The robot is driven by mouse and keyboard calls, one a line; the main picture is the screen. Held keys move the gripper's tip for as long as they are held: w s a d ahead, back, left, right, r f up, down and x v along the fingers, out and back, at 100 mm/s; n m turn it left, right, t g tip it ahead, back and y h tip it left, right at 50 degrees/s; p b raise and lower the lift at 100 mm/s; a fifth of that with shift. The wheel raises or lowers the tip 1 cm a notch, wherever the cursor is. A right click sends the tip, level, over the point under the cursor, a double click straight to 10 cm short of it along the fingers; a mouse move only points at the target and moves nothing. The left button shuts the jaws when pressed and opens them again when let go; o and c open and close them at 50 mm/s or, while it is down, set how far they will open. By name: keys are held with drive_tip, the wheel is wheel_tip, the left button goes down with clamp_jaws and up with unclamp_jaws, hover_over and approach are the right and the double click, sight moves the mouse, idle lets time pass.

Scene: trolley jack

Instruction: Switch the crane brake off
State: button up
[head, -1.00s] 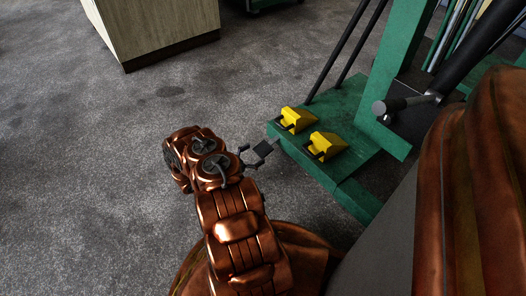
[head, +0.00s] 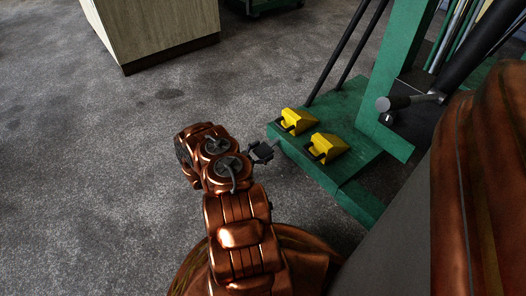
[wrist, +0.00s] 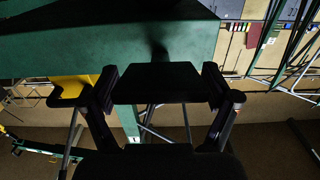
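Two yellow wedge-shaped parts, which look like brake pedals, sit on the green base (head: 362,205): a far one (head: 297,121) and a near one (head: 328,147). Which one is the crane brake I cannot tell. My gripper (head: 262,151) is just left of the base, apart from both yellow parts in the picture. In the wrist view my gripper (wrist: 160,85) has its fingers wide apart. A dark flat piece lies between them; whether it is part of the gripper is unclear. A yellow part (wrist: 75,88) shows beside the left finger.
A green post (head: 398,60) rises from the base, with dark rods behind it. A wooden cabinet (head: 155,30) stands at the back left. The grey floor (head: 90,180) at left is clear.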

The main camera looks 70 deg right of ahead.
drive_tip(key=c, duration=1.3)
drive_tip(key=shift+c, duration=0.2)
